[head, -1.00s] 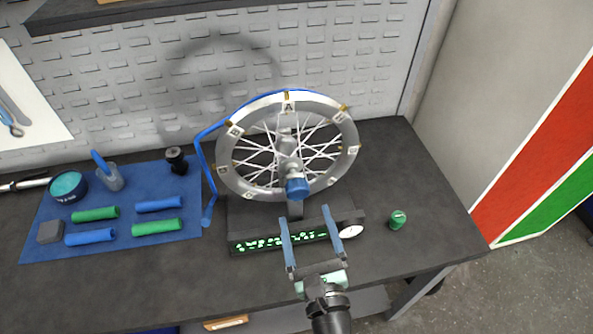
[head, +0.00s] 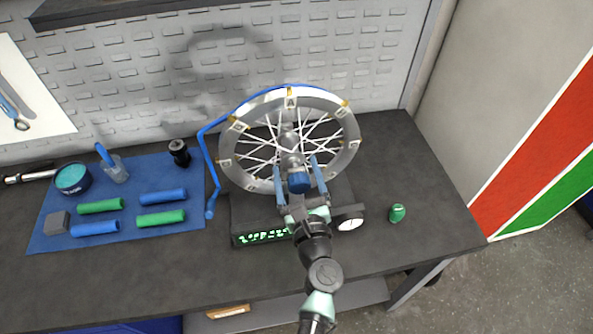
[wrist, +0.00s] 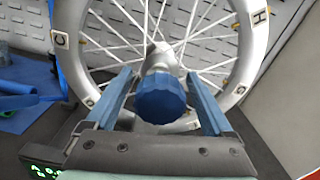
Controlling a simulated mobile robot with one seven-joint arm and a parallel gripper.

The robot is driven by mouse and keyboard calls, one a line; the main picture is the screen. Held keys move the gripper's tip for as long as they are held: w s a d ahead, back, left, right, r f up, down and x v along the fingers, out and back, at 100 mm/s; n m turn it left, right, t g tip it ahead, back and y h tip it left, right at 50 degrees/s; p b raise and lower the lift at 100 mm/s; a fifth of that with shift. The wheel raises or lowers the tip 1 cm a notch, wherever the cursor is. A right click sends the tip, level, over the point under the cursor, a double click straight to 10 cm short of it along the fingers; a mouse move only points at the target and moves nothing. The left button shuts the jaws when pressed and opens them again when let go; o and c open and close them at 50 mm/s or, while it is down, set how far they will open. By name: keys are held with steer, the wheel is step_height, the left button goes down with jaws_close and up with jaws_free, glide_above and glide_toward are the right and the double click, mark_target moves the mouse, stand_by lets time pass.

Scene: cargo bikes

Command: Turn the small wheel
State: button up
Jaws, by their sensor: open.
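The small wheel (head: 291,141) is a silver spoked rim with lettered tags, mounted upright on a dark stand (head: 242,215). A blue knob (head: 299,182) sits at its hub, facing me; it also shows in the wrist view (wrist: 160,98). My gripper (head: 298,168) is open, with one blue finger on each side of the knob. In the wrist view my gripper (wrist: 160,88) has a visible gap between the left finger and the knob and a smaller one on the right. A tag marked A is at the top of the rim.
A blue curved rod (head: 205,160) arches along the wheel's left and top. A green cylinder (head: 397,213) stands right of the stand, near a white dial (head: 349,224). A blue mat (head: 125,178) on the left holds grips and containers. The bench's right end is mostly clear.

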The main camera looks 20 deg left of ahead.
jaws_close()
stand_by(0.4)
steer(key=shift+m+p, duration=0.3)
steer(key=shift+m, duration=0.5)
jaws_free()
steer(key=b+v, duration=0.2)
steer(key=v, duration=1.1)
